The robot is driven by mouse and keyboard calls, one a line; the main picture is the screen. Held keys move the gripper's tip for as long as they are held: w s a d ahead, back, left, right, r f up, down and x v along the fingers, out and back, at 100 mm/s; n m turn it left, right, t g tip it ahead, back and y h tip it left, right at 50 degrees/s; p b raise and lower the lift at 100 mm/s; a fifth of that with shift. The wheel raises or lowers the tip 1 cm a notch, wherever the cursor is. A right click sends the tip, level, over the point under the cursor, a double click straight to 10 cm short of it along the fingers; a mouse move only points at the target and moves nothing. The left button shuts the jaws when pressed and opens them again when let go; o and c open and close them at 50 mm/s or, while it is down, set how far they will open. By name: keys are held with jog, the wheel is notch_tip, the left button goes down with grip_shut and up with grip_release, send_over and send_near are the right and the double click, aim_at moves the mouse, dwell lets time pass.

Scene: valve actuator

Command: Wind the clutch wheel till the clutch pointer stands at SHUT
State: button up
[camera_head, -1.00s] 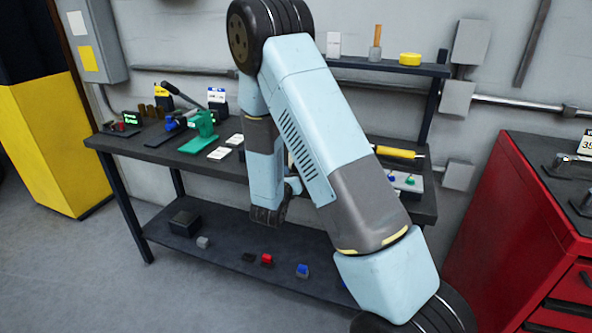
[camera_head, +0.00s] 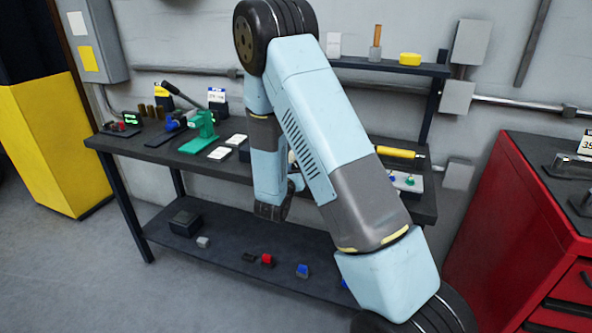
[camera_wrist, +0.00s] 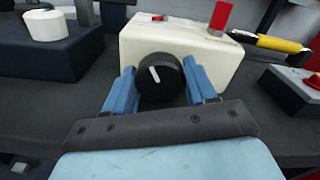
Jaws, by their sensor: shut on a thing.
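A black round knob (camera_wrist: 160,77) with a white pointer line sits on the front of a cream box (camera_wrist: 185,40) in the wrist view. It appears to be the clutch wheel. The white line leans slightly left of straight up. My gripper (camera_wrist: 158,72) has one blue finger on each side of the knob and is shut on it. No SHUT mark or other lettering is readable on the box. In the head view my arm hides the knob, the box and the fingertips.
A dark block with a white round cap (camera_wrist: 47,25) is at left, and a grey box with a red part (camera_wrist: 296,88) at right. The bench (camera_head: 160,154) also carries a green vise (camera_head: 201,132).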

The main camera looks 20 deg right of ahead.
jog(key=shift+a, duration=0.25)
jog(key=shift+c, duration=1)
jog(key=shift+w+d+m, duration=0.1)
jog(key=shift+m, duration=2.8)
jog(key=shift+r, duration=0.1)
jog(key=o, duration=1)
jog(key=shift+d, duration=0.1)
jog(key=shift+s, duration=0.2)
jog(key=v, duration=1.3)
jog(key=shift+s+a, duration=0.2)
jog(key=shift+a, duration=0.05)
